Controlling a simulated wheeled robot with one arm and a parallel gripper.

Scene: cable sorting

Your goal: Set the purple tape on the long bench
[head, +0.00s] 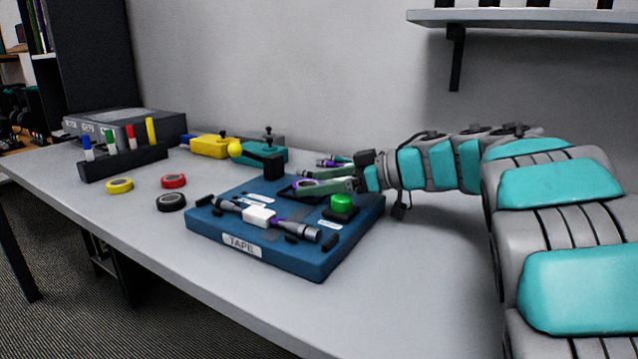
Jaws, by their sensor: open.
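The purple tape (302,184) shows as a small purple ring over the back part of the blue board (345,257) marked TAPE. My gripper (308,183) reaches in from the right with its fingers at the ring. The fingers are open, and the ring shows at or between their tips. I cannot tell whether they touch it. Part of the ring is hidden by the fingers. The long bench (150,225) is the grey table under the board.
Yellow (119,185), red (174,181) and black (171,202) tapes lie on the bench left of the board. A marker rack (125,163) stands behind them. The board carries a green button (341,203) and a cable piece (259,217). The bench front is clear.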

